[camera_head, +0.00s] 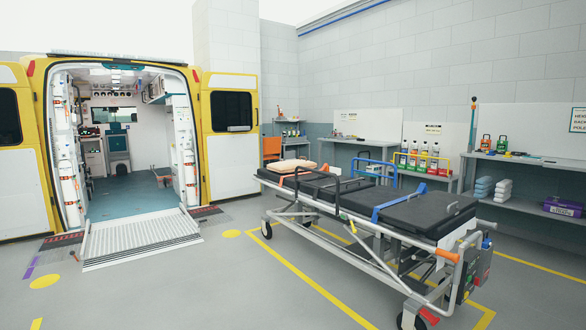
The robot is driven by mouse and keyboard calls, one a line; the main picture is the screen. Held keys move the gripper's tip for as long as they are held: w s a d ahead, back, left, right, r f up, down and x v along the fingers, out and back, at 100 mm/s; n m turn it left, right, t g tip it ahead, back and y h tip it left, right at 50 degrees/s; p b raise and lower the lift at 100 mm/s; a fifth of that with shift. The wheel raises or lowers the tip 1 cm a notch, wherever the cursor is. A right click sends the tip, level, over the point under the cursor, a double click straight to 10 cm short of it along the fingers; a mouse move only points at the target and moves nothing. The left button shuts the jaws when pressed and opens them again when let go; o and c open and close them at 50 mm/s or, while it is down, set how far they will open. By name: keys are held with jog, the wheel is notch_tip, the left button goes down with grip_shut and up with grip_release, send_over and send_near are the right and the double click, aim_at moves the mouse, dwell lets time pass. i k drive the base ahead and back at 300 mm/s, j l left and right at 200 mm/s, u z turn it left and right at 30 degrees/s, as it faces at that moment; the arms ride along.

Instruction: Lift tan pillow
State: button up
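The tan pillow (291,166) lies at the far head end of the black-padded stretcher (425,213). It looks flat and rounded, and its near edge meets the dark mattress. The stretcher stands on wheels in the right half of the view, with grey metal rails, blue straps and orange handle grips. My gripper does not show in this view, so its place relative to the pillow cannot be seen.
A yellow ambulance (38,120) stands open at the left, its ramp (140,240) lowered to the floor. Shelves (530,205) with bottles and boxes line the right wall. Grey floor (190,290) is clear in front.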

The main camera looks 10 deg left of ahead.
aim_at(284, 167)
jog(key=i+j+u, duration=0.1)
jog(key=i+u, duration=0.15)
jog(key=i, duration=0.35)
jog(key=i+u, duration=0.25)
jog(key=i, duration=0.35)
jog(key=i+l+u, duration=0.25)
jog(key=i, duration=0.35)
jog(key=i+l+u, duration=0.15)
jog(key=i+u, duration=0.15)
jog(key=i, duration=0.3)
jog(key=i+u, duration=0.4)
jog(key=i, duration=1.35)
jog(key=i+l+z, duration=0.15)
jog(key=i+z, duration=0.25)
jog(key=i, duration=0.2)
jog(key=i+z, duration=0.35)
jog(key=i, duration=0.25)
jog(key=i+j+z, duration=0.2)
jog(key=i+z, duration=0.2)
jog(key=i, duration=0.2)
jog(key=i+z, duration=0.25)
jog(key=i, duration=0.35)
jog(key=i+z, duration=0.2)
jog(key=i, duration=0.45)
jog(key=i+j+z, duration=0.25)
jog(key=i, duration=0.35)
jog(key=i+z, duration=0.2)
jog(key=k, duration=0.1)
